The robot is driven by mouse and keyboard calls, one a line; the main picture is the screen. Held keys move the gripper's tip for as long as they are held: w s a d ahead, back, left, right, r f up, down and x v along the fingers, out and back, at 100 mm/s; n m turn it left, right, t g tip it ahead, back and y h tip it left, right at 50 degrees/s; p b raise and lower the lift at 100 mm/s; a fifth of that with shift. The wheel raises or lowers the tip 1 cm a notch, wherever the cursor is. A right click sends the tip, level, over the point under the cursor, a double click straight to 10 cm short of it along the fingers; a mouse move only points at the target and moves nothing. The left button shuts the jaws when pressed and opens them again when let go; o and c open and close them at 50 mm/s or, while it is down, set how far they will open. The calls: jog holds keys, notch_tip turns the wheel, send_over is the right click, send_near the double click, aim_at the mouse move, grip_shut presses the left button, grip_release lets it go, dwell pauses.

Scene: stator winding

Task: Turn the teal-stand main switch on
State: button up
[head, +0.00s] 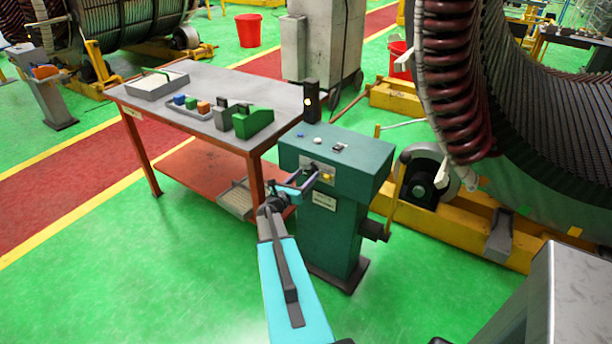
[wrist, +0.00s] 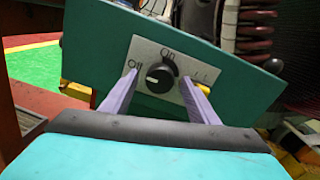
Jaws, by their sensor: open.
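The teal stand (head: 333,235) stands upright right of the work table, its sloped control panel also showing in the wrist view (wrist: 100,45). The main switch is a round black knob (wrist: 159,77) on a pale plate marked Off at left and On at top. Its white mark points left, toward the Off side. My gripper (wrist: 158,84) is open, with one finger on each side of the knob in the picture; I cannot tell whether they touch it. In the head view my gripper (head: 312,182) is in front of the panel and hides the knob.
The work table (head: 245,85) with trays and small coloured blocks is left of the stand. A dark post with a lit lamp (head: 308,101) rises behind the panel. The large stator (head: 520,140) on its yellow frame is close on the right. Green floor is clear at lower left.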

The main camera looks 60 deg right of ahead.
jog(key=shift+d, duration=0.15)
jog(key=c, duration=1.1)
jog(key=shift+o, duration=0.2)
